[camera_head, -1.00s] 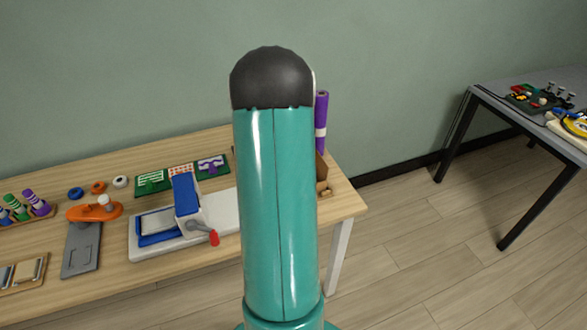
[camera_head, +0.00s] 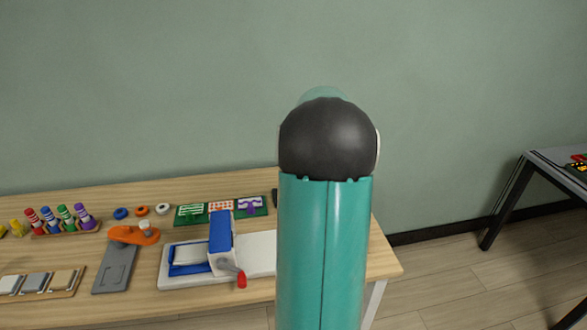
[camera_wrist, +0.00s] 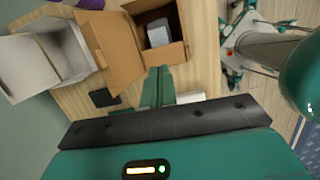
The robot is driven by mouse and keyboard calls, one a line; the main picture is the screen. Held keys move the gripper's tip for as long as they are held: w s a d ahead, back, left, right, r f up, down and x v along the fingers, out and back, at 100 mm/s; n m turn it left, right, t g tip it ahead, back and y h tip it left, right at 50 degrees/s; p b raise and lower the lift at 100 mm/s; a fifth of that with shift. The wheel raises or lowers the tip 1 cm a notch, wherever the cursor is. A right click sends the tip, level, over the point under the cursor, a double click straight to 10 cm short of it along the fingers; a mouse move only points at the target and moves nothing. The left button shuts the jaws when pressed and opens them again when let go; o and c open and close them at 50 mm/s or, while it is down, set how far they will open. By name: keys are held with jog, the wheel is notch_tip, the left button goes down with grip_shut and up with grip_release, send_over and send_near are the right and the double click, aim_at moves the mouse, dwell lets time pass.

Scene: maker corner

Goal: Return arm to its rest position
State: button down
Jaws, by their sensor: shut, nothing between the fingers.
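My gripper (camera_wrist: 158,88) shows in the wrist view as two teal fingers lying together, shut and empty. It points over the wooden table, just below an open cardboard box in the picture. In the head view my teal arm with its black joint stands upright at right of centre. It hides the right part of the table (camera_head: 385,265), and my gripper does not show there.
In the wrist view, the open cardboard box (camera_wrist: 112,58) holds a pale block (camera_wrist: 157,36), beside an open white box (camera_wrist: 30,65). In the head view, a blue-and-white press (camera_head: 220,245) stands left of my arm. A grey table (camera_head: 540,160) is at right, with floor between.

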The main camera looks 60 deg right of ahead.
jog(key=shift+r, duration=0.1)
jog(key=w+a+r+m+t+h, duration=0.15)
jog(key=w+a+r, duration=0.35)
jog(key=a, duration=0.8)
jog(key=w+a+r+m+t+y, duration=0.15)
jog(key=w+a+r, duration=0.35)
jog(key=a, duration=0.8)
jog(key=s+a+m+t, duration=0.2)
jog(key=s+a, duration=0.1)
jog(key=a, duration=0.8)
jog(key=s+a+m+t+y, duration=0.1)
jog(key=s+a+m+t, duration=0.1)
jog(key=a, duration=1)
jog(key=shift+s+a+r+m+y, duration=0.3)
jog(key=shift+s+m, duration=0.5)
jog(key=shift+s, duration=0.35)
jog(key=shift+d, duration=0.2)
